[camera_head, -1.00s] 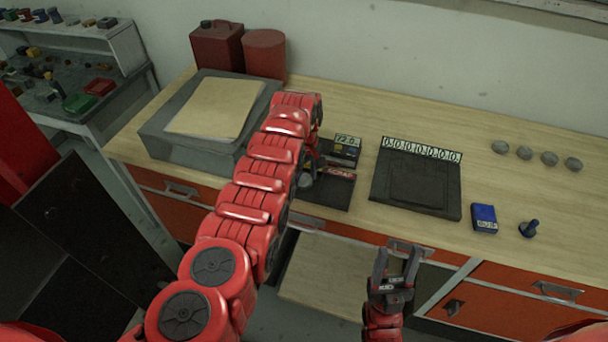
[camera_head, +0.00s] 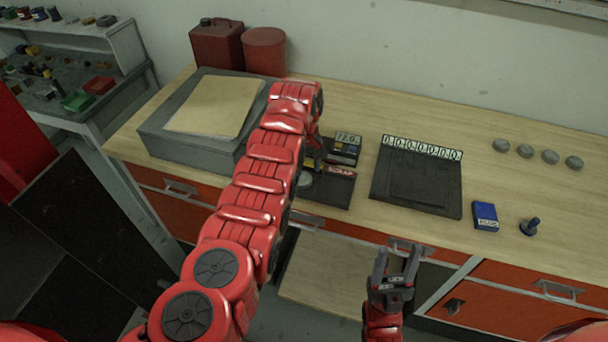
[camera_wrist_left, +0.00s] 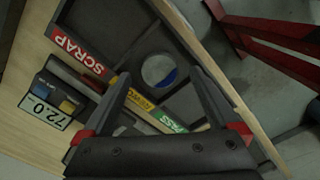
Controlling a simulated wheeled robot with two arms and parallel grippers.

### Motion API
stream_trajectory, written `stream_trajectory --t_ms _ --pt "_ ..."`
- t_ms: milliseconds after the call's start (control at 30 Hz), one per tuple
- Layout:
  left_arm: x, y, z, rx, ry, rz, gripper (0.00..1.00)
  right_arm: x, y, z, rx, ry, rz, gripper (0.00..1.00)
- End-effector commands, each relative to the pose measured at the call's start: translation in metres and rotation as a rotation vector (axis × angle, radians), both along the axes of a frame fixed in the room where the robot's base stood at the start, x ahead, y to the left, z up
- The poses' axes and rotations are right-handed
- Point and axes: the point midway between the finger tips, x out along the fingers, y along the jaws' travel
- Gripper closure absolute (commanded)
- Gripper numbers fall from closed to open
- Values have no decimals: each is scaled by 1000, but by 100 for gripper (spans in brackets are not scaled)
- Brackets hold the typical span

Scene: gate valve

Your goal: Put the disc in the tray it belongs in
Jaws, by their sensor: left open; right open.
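A grey disc (camera_wrist_left: 158,70) with a blue patch at its edge lies in the middle compartment of a dark tray, in line with a partly hidden yellow label. The disc also shows in the head view (camera_head: 305,180). The dark tray (camera_head: 325,196) has a red SCRAP label (camera_wrist_left: 79,50) at one end and a green PASS label (camera_wrist_left: 168,121) at the other. My left gripper (camera_wrist_left: 160,82) is open above the tray, its fingers apart and empty; in the head view my arm mostly hides it. My right gripper (camera_head: 398,262) is open and empty before the bench.
A small device (camera_wrist_left: 55,100) reading 72.0 stands beside the tray. A black board (camera_head: 415,185) with number displays, a blue device (camera_head: 485,215), a dark knobbed object (camera_head: 530,226) and several grey discs (camera_head: 525,152) are further right. A grey block (camera_head: 180,140) stands left.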

Motion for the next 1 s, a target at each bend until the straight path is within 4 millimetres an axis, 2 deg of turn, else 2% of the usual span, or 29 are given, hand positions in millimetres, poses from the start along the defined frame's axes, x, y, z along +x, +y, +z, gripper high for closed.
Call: stream_trajectory --t_ms 133,300,400,633,1000 --pt "2 -1 34 -4 -11 0 5 0 0 -19 0 0 0 46" --pt "1 -1 73 -3 -5 -1 5 0 0 -30 0 0 0 46" --pt "0 -1 83 -2 -1 0 5 0 0 -32 0 0 0 46" --pt "0 0 96 0 -2 0 5 0 0 -34 0 0 0 46" --pt "0 0 97 0 -2 0 5 0 0 -34 0 0 0 46"
